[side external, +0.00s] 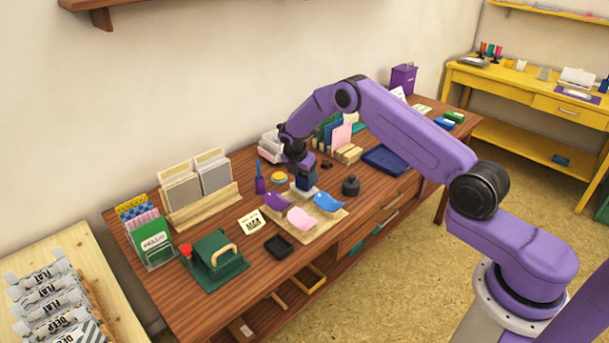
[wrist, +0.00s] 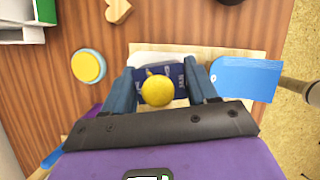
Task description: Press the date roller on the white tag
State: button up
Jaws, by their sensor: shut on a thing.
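My gripper (side external: 299,166) is shut on the date roller (side external: 307,182), a dark blue block with a round yellow knob that shows between the fingers in the wrist view (wrist: 157,91). The roller looks upright, directly over the white tag (side external: 303,192). The white tag lies on the far part of a pale wooden board (side external: 325,218) and is mostly hidden by the roller; a white edge shows in the wrist view (wrist: 199,59). I cannot tell whether the roller touches it.
A purple tag (side external: 276,201), a pink tag (side external: 301,219) and a blue tag (side external: 329,201) share the board. A yellow-topped round pad (side external: 279,177) and a dark bottle (side external: 351,186) stand close by. A black pad (side external: 278,246) and green press (side external: 215,260) are at the front left.

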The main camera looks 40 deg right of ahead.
jog(key=shift+r, duration=3.5)
jog(key=shift+a, duration=0.1)
